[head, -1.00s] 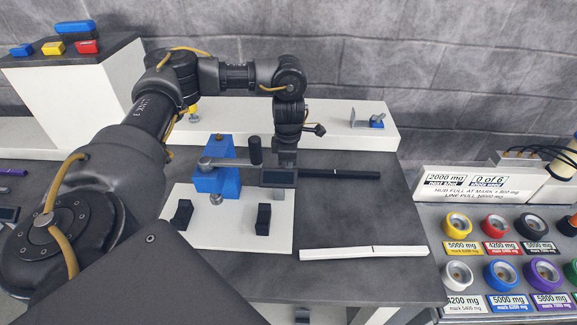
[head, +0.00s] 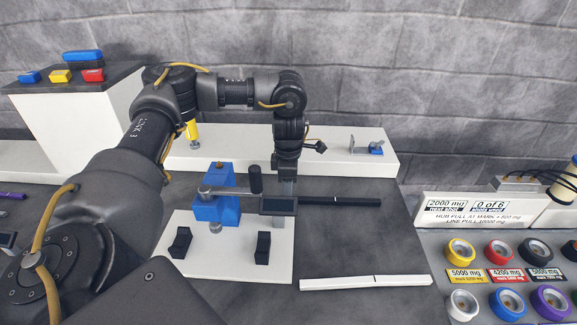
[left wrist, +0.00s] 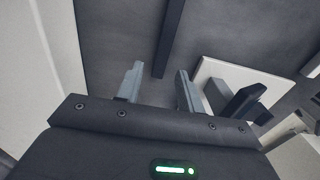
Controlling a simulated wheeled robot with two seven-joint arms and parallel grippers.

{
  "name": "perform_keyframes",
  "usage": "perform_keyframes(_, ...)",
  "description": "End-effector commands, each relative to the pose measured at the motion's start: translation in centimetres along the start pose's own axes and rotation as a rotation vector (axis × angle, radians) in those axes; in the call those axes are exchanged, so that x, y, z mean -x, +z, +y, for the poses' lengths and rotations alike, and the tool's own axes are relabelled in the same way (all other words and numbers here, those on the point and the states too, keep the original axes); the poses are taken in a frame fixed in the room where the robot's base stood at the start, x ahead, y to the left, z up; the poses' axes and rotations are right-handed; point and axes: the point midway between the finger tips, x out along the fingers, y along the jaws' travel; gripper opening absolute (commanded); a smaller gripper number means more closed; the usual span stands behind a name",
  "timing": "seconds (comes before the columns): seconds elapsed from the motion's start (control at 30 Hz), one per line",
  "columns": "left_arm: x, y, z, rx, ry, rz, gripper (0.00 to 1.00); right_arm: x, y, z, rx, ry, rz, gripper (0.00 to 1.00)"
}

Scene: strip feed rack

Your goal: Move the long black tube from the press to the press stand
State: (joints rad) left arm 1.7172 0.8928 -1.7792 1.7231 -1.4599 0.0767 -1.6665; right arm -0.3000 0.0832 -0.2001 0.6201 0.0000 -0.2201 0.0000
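The long black tube (head: 345,201) lies level on the dark table, right of the blue press (head: 217,200); its left end is hidden behind a small dark box with a screen. In the left wrist view the tube (left wrist: 168,40) runs away from me, its near end between my spread fingers in the picture. My left gripper (head: 287,187) points down at the tube's left end; its fingertips are partly hidden by the box. In the left wrist view the left gripper (left wrist: 158,85) is open with a clear gap. A white plate (head: 225,255) with two black blocks lies in front of the press. My right gripper is not in view.
A long white shelf (head: 320,145) with a small bracket stands behind. At right are several coloured spools (head: 507,303) under a sign (head: 475,208). The table right of the black tube is free.

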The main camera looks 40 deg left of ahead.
Motion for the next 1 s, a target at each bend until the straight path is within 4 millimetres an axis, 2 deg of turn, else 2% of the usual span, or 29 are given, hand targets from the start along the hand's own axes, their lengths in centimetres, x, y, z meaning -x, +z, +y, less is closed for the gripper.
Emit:
perform_keyframes(0.03, 1.3, 0.1, 0.1, -0.001, 0.006, -0.003, 0.38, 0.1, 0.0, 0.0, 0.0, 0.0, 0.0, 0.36)
perform_keyframes(0.2, 4.6, 0.1, 0.1, 0.0, 0.005, -0.002, 0.38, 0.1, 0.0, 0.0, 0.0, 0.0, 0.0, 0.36)
perform_keyframes(0.43, 7.7, 0.1, 0.1, -0.001, 0.003, -0.001, 0.38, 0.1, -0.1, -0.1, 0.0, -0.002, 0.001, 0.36)
perform_keyframes(0.6, 8.5, 0.0, 0.0, 0.0, 0.001, 0.0, 0.38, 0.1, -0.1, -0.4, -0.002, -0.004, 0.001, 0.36)
perform_keyframes(1.0, 8.6, 0.0, 0.0, 0.0, 0.0, 0.0, 0.38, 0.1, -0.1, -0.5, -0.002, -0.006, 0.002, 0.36)
